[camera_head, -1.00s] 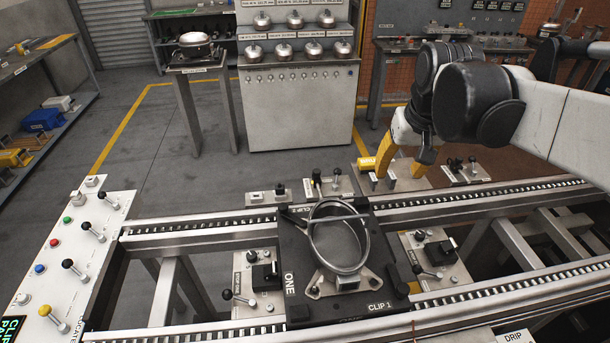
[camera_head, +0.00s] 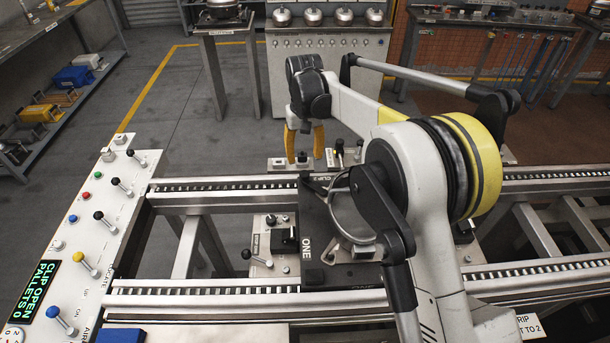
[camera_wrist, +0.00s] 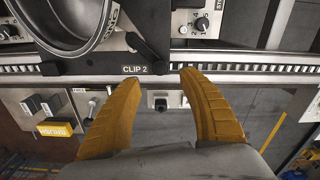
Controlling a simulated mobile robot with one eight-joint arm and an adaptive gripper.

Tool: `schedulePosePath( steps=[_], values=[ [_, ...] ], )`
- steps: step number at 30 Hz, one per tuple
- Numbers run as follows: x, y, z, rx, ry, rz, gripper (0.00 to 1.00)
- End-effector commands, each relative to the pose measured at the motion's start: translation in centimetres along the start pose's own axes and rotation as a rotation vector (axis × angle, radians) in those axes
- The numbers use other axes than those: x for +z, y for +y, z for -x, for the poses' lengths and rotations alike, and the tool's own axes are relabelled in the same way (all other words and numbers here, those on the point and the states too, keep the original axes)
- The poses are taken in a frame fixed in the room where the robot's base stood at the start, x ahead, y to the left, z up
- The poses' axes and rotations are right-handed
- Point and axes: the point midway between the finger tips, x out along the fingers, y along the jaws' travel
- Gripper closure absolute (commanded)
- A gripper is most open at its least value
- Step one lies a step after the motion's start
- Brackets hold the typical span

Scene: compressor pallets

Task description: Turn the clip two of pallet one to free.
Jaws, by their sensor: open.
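Pallet one (camera_head: 309,262) is a dark plate marked ONE, sitting on the rail line with a round metal compressor shell on it. My arm covers its right part in the head view. In the wrist view, the CLIP 2 label (camera_wrist: 135,69) is on the pallet's edge, with a dark clip lever (camera_wrist: 146,50) slanting just above it, beside the shell (camera_wrist: 68,22). My gripper (camera_head: 304,157) has yellow fingers pointing down near the pallet's far edge. In the wrist view, my gripper (camera_wrist: 147,82) is open and empty, its fingertips spread just below the label, apart from the lever.
A control panel (camera_head: 103,217) with levers and buttons is at left; its display (camera_head: 45,290) reads CLIP OPEN, PALLETS 0. Rails (camera_head: 225,184) run across. Small lever blocks stand along the far rail, one (camera_head: 340,156) close to my fingers. A lever block (camera_head: 272,240) is left of the pallet.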

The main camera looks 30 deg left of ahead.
Motion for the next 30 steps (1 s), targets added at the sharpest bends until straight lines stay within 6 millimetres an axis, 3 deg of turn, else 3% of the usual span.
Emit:
schedulePosePath(
  steps=[6, 12, 24, 25, 29, 30],
  values=[
    [0.0, 0.1, -4.8, 0.0, 0.001, -0.001, 0.51],
    [0.0, 0.1, -7.6, 0.0, 0.001, -0.001, 0.51],
    [0.0, 0.1, -8.4, 0.0, 0.001, -0.001, 0.51],
    [0.0, 0.1, -8.4, 0.0, 0.001, -0.001, 0.55],
    [0.0, 0.1, -8.4, 0.0, 0.001, -0.001, 0.95],
    [0.0, 0.1, -8.4, 0.0, 0.001, -0.001, 1.0]
  ],
)
